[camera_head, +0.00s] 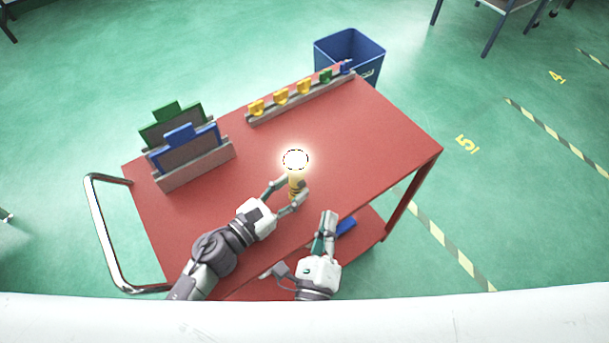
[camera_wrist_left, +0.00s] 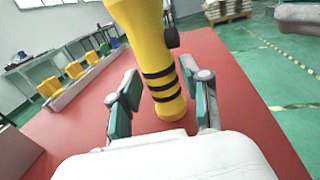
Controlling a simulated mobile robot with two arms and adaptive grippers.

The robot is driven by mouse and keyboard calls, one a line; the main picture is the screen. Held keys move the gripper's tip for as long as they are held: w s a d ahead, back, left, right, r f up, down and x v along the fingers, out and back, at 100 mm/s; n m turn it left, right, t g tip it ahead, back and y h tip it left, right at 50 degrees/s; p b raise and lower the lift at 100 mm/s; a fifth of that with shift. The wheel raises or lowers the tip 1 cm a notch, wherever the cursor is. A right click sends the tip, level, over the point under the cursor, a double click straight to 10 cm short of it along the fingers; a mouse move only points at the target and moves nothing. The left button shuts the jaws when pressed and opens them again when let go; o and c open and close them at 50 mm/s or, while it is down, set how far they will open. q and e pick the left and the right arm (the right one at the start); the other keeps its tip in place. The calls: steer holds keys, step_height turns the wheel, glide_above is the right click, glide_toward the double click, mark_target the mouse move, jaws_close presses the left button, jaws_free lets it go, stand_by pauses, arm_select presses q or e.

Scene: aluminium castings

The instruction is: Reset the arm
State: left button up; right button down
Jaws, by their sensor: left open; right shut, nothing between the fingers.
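My left gripper (camera_head: 288,195) is over the red cart top, with its fingers spread on both sides of a yellow lamp-like tool (camera_head: 296,184). The tool stands upright, with a bright glowing round top. In the left wrist view, the open fingers (camera_wrist_left: 161,100) flank the yellow body (camera_wrist_left: 157,70) with its black bands, and gaps show between fingers and body. My right gripper (camera_head: 329,222) is shut and empty, near the front edge of the cart top.
The red cart (camera_head: 350,140) carries a rail with yellow, green and blue pieces (camera_head: 303,88) at the back. A holder with green and blue framed panels (camera_head: 195,165) stands at the left. A blue bin (camera_head: 350,48) is behind the cart. The right part of the top is clear.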

arm_select(q)
steer(key=v, duration=0.6)
steer(key=shift+s+a, duration=0.2)
steer(key=shift+r, duration=0.15)
